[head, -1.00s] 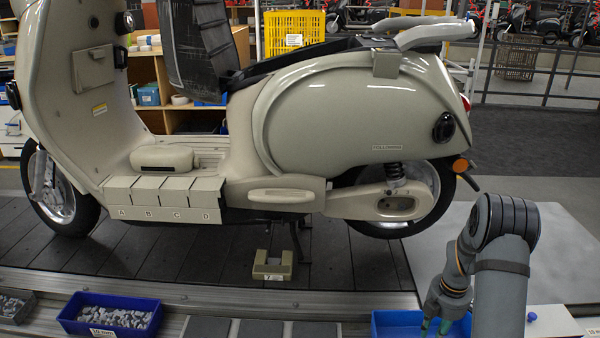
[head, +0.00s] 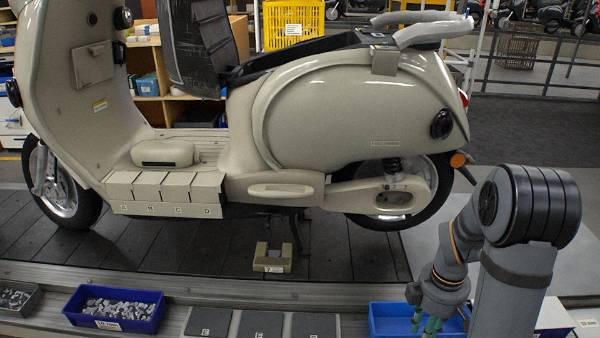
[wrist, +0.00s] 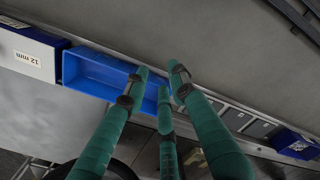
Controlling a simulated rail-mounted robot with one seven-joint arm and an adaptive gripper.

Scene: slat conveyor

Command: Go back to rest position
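My gripper (head: 428,324) has green fingers and hangs at the lower right of the head view, over the blue bin (head: 390,319). In the wrist view my gripper (wrist: 161,77) shows three fingers with gaps between their tips and nothing held. The blue bin (wrist: 88,74) lies beyond the fingertips there, and its visible inside looks empty. My arm is bent, with its elbow high at the right of the head view.
A cream scooter (head: 355,115) stands on the slat conveyor (head: 190,255) behind the rail. A blue bin of grey parts (head: 115,309) stands at the lower left. Dark lettered pads (head: 262,324) lie between the bins. A beige block (head: 270,258) sits below the scooter.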

